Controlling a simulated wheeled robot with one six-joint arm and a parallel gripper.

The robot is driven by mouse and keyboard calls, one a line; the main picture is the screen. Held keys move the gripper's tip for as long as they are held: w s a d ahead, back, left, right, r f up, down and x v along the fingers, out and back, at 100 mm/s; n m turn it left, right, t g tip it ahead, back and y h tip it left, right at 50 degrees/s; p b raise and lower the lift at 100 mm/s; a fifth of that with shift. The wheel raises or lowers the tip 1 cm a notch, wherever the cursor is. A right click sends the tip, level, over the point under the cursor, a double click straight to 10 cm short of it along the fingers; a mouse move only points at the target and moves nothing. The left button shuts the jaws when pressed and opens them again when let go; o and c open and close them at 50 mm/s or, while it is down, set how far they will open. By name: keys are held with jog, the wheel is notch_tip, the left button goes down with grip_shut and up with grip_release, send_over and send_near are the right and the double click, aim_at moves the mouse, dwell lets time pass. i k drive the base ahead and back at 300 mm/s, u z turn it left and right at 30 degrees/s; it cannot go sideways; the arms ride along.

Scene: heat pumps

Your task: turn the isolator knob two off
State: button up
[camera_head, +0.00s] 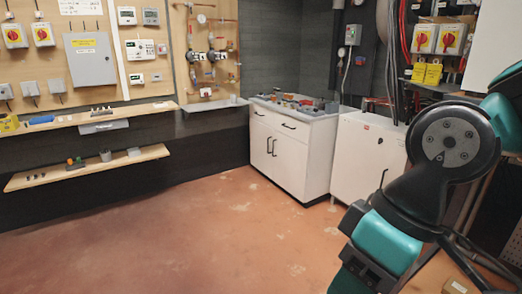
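Two white isolator boxes with red rotary knobs on yellow plates hang at the upper right: a left one (423,39) and a right one (449,40). Two similar isolators hang at the far upper left: one (14,35) and another (42,34). I cannot tell which of these is isolator two, and the knob positions are too small to read. My arm, teal and black, fills the right side in front of the right-hand area. My gripper is not clearly in view.
Yellow labels (426,74) hang below the right isolators. A white cabinet (288,150) with a cluttered top and a white unit (367,160) stand along the back wall. Shelves (90,167) run along the left wall. The reddish floor (200,235) is clear in the middle.

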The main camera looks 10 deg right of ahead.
aim_at(449, 38)
jog(key=z, duration=0.2)
jog(key=i, duration=2.3)
jog(key=z, duration=0.65)
jog(key=i, duration=1.2)
jog(key=z, duration=0.3)
